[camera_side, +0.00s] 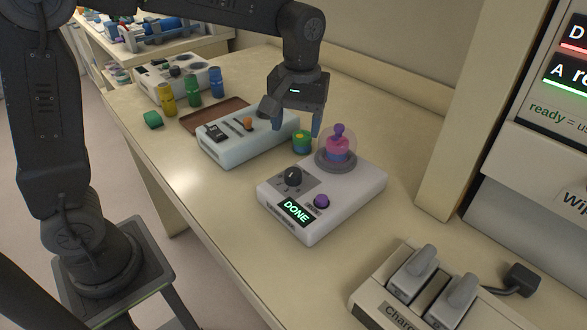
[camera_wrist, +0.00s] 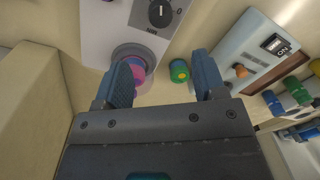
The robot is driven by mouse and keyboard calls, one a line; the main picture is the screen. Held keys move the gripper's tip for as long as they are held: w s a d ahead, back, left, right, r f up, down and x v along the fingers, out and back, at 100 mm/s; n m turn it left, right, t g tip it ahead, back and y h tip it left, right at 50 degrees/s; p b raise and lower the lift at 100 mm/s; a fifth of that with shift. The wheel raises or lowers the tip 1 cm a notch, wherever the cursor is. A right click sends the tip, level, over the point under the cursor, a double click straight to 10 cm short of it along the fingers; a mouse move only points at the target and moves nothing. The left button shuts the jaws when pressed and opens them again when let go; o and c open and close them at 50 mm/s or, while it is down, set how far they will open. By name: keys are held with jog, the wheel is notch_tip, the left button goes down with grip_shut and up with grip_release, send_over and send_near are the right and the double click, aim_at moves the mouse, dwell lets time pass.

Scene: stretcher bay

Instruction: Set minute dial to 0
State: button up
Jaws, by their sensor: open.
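The minute dial is a black knob (camera_side: 292,177) on the white device (camera_side: 340,198) whose screen (camera_side: 295,211) reads DONE. In the wrist view the knob (camera_wrist: 160,13) has a white pointer line, with "MIN" and "0" printed near it. I cannot tell for sure which mark the pointer is at. My gripper (camera_side: 297,122) is open and empty, pointing down behind the knob, beside the device's clear dome (camera_side: 338,143). In the wrist view its blue fingertips (camera_wrist: 165,80) are apart, one overlapping the dome area. The gripper does not touch the knob.
A purple button (camera_side: 321,202) is beside the knob. A green-and-yellow vial (camera_side: 302,141) stands behind the device. A pale blue box (camera_side: 246,137) with an orange knob is to the left. A charger (camera_side: 372,296) is at front right. A wall post (camera_side: 485,110) rises on the right.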

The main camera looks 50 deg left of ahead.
aim_at(293, 172)
jog(key=f, duration=1.1)
jog(key=shift+s+a+f, duration=0.15)
jog(key=shift+a+f, duration=0.1)
jog(key=shift+f, duration=0.15)
jog(key=c, duration=0.9)
